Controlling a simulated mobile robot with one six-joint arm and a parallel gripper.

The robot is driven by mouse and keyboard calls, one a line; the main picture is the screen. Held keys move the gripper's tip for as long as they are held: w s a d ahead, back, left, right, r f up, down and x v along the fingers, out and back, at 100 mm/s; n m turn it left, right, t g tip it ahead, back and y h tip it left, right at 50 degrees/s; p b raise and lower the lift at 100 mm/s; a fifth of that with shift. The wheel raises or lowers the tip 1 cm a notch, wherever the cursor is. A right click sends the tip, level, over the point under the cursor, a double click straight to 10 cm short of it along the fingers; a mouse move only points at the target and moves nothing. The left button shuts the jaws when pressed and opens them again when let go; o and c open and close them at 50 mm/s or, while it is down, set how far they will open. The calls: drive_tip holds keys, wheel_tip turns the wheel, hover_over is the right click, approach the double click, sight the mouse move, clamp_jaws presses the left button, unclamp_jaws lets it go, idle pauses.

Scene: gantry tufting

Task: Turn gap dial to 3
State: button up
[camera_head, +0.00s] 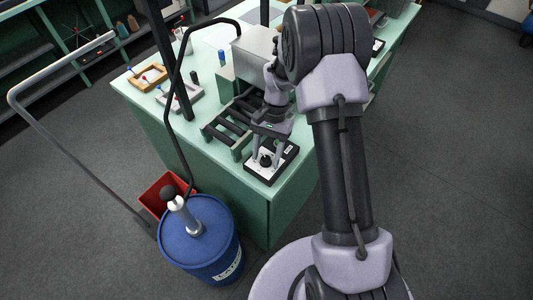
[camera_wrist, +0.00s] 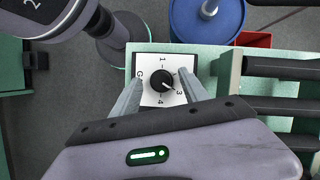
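The gap dial is a black round knob (camera_wrist: 162,80) on a white plate (camera_wrist: 150,98) marked with G and numbers. It sits on a dark box (camera_head: 271,172) at the table's near corner in the head view. The knob's white pointer line aims to the lower right in the wrist view, close to the 3. My gripper (camera_wrist: 160,77) is open, with one finger on each side of the knob. Gaps show between the fingers and the knob. The right finger partly covers the plate's edge beside the numbers. In the head view my gripper (camera_head: 267,143) is over the box, pointing down.
A green roller frame (camera_head: 228,128) stands right behind the box. A blue drum (camera_head: 205,240) and a red bin (camera_head: 160,192) stand on the floor beside the table. Wooden and grey trays with small parts (camera_head: 148,78) lie at the table's far left.

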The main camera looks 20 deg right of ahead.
drive_tip(key=shift+r, duration=0.1)
drive_tip(key=p+v, duration=0.4)
drive_tip(key=v, duration=1.3)
drive_tip(key=shift+r+p, duration=0.15)
drive_tip(key=shift+p, duration=0.25)
drive_tip(key=shift+d, duration=0.1)
wheel_tip(320, 180, up, 6)
drive_tip(key=n+t+b, duration=0.1)
drive_tip(key=t+b, duration=0.2)
drive_tip(key=b, duration=0.3)
hover_over(269, 158)
drive_tip(key=s+a+r+n+t+h+b, duration=0.1)
drive_tip(key=s+a+r+t+b, duration=0.1)
drive_tip(key=s, duration=0.3)
drive_tip(key=s+a+f+t+b, duration=0.1)
drive_tip(key=s+f+t+b, duration=0.1)
drive_tip(key=s, duration=0.5)
drive_tip(key=s+a+f+n+t+b, duration=0.1)
drive_tip(key=s+a+f+t+b, duration=0.1)
drive_tip(key=s, duration=0.5)
drive_tip(key=shift+f+b, duration=0.25)
drive_tip(key=shift+b, duration=0.15)
